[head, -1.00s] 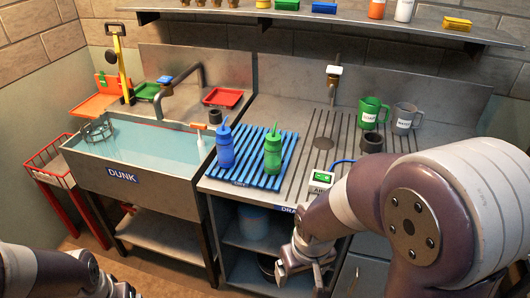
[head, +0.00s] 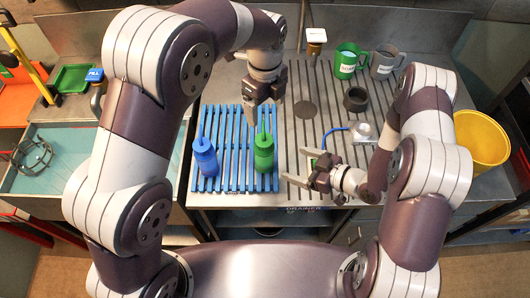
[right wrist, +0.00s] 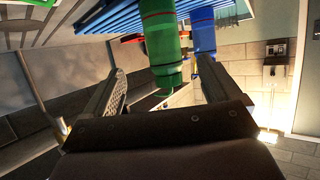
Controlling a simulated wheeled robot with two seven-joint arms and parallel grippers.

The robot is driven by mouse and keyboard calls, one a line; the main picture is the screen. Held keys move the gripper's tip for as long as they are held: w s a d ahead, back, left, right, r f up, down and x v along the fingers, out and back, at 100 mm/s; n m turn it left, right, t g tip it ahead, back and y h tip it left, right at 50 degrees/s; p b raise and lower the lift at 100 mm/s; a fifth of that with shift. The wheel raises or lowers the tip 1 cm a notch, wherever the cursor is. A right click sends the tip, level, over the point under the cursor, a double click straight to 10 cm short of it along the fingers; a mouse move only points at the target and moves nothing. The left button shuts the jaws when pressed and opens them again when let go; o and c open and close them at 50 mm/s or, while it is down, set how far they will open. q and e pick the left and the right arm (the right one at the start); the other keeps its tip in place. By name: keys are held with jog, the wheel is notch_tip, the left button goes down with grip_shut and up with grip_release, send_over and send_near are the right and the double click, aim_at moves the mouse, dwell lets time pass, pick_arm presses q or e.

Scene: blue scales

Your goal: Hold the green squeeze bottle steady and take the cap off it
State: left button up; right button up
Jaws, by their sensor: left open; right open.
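The green squeeze bottle (head: 264,158) stands upright on the blue slatted mat (head: 233,181), its thin green spout pointing up. In the right wrist view the green bottle (right wrist: 165,45) appears upside down, ahead of and between the fingers. My left gripper (head: 262,110) is open, pointing down from behind at the height of the spout; whether it touches the cap I cannot tell. My right gripper (head: 304,168) is open and empty, to the right of the bottle, its fingers pointing left toward it with a gap between.
A blue squeeze bottle (head: 205,158) stands on the same mat left of the green one. A small device (head: 361,131) with a blue hose, a dark cup (head: 355,99), a green mug (head: 347,63) and a grey mug (head: 384,64) stand to the right. A yellow bucket (head: 480,140) is far right.

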aim_at(262, 134)
jog(key=x, duration=1.1)
jog(key=shift+s, duration=0.1)
pick_arm(q)
jog(key=shift+s+a+r, duration=0.1)
jog(key=shift+s+a, duration=0.15)
pick_arm(e)
jog(key=shift+a+f, duration=0.1)
jog(key=shift+a, duration=0.3)
jog(key=shift+w, duration=0.2)
jog(key=c, duration=0.7)
jog(key=shift+s, duration=0.1)
grip_shut()
pick_arm(q)
jog(key=f, duration=1.2)
jog(key=shift+w+a+f, duration=0.15)
jog(key=shift+w+f, duration=0.1)
jog(key=shift+f, duration=0.15)
